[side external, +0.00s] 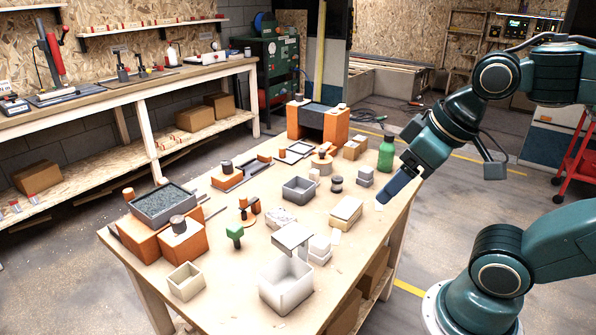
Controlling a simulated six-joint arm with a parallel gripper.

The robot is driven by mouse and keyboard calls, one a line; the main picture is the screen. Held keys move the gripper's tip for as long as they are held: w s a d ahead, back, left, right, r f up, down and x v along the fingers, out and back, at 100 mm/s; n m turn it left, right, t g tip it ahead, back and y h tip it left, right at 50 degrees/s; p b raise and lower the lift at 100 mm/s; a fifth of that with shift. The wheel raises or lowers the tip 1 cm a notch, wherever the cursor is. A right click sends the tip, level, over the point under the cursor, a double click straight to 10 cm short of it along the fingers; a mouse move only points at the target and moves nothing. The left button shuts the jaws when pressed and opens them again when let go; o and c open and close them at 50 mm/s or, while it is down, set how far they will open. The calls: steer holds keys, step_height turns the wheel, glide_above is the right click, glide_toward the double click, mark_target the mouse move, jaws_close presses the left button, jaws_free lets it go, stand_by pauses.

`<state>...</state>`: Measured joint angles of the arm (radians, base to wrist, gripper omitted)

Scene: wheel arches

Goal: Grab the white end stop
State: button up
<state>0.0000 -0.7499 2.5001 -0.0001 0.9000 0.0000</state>
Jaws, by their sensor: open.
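My gripper (385,197) is at the right side of the wooden table (235,290), pointing down and left, with its fingers open. It holds nothing that I can see. Several white pieces are in view, and I cannot tell for sure which is the end stop. A white stepped block (319,249) stands near the table's front right. A white flat-topped piece (292,235) is just left of it. A tiny pale piece (378,206) shows by my fingertips; its shape is too small to tell. My gripper is apart from the stepped block, to its upper right.
A white open box (286,285) stands at the front and a cream box (186,281) at front left. A grey bin (299,190) is mid-table. A green bottle (386,153) stands close behind my gripper. An orange arch (334,122) is at the back; orange blocks (181,240) are at left.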

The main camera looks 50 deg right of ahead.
steer(key=n+g+y, duration=0.4)
steer(key=n+g, duration=0.1)
steer(key=n, duration=1.3)
glide_above(323, 238)
steer(key=d, duration=0.5)
step_height(323, 238, down, 18)
steer(key=shift+w+a+f+y, duration=0.1)
steer(key=shift+a+y, duration=0.1)
steer(key=shift+y, duration=0.1)
steer(key=shift+s+x, duration=0.2)
steer(key=shift+x, duration=4.1)
steer(key=shift+x, duration=2.55)
